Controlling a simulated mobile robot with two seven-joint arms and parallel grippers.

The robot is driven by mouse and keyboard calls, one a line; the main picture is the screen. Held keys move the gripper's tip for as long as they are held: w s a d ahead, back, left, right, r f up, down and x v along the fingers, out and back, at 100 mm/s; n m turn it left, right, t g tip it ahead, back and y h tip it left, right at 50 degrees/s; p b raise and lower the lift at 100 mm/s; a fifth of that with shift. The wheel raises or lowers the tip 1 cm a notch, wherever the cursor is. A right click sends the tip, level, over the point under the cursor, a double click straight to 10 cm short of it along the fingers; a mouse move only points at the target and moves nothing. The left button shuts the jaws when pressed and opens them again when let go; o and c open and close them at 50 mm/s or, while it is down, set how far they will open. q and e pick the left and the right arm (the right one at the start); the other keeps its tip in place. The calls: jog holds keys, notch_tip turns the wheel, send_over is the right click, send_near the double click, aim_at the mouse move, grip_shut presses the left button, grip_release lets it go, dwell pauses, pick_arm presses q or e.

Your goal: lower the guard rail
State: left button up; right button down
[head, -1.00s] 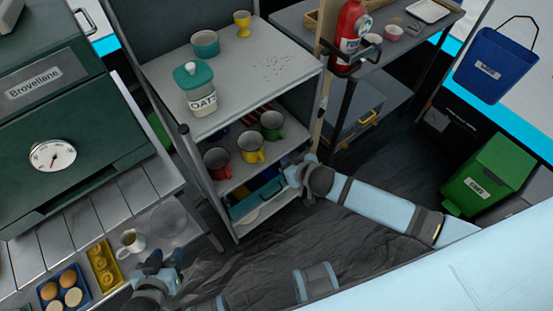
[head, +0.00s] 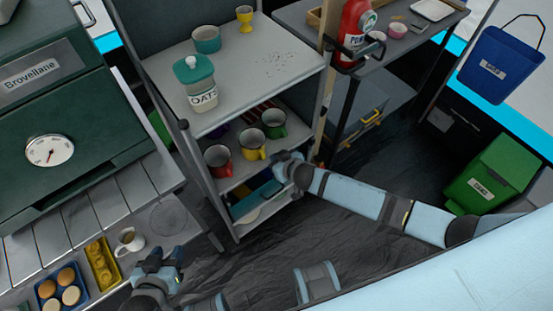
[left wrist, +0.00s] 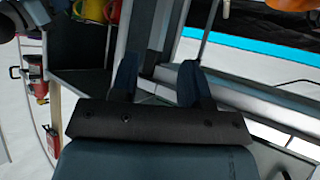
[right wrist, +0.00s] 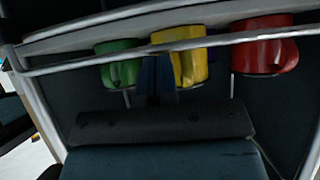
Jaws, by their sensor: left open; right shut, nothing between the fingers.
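The guard rail (right wrist: 80,65) shows in the right wrist view as a thin metal bar running across the front of the mug shelf. Red (head: 218,160), yellow (head: 252,145) and green (head: 274,123) mugs stand behind it. My right gripper (head: 284,163) is shut and empty at the front right of that shelf. In the right wrist view its fingers (right wrist: 158,62) overlap the yellow mug and end close to the rail; I cannot tell if they touch it. My left gripper (head: 163,262) is open and empty, low at the left, and its spread fingers show in the left wrist view (left wrist: 158,75).
An oats jar (head: 196,84), teal bowl (head: 206,39) and yellow egg cup (head: 244,18) stand on the shelf top. A white cup (head: 130,240) is near my left gripper. A green bin (head: 490,178) stands right. The dark floor between is open.

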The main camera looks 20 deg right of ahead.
pick_arm(q)
jog(key=s+a+r+p, duration=0.1)
jog(key=r+p, duration=0.1)
jog(key=p, duration=0.1)
jog(key=shift+s, duration=0.2)
pick_arm(e)
jog(key=v, duration=1)
jog(key=shift+s+r, duration=0.2)
jog(key=shift+s, duration=0.15)
jog(key=shift+d, duration=0.15)
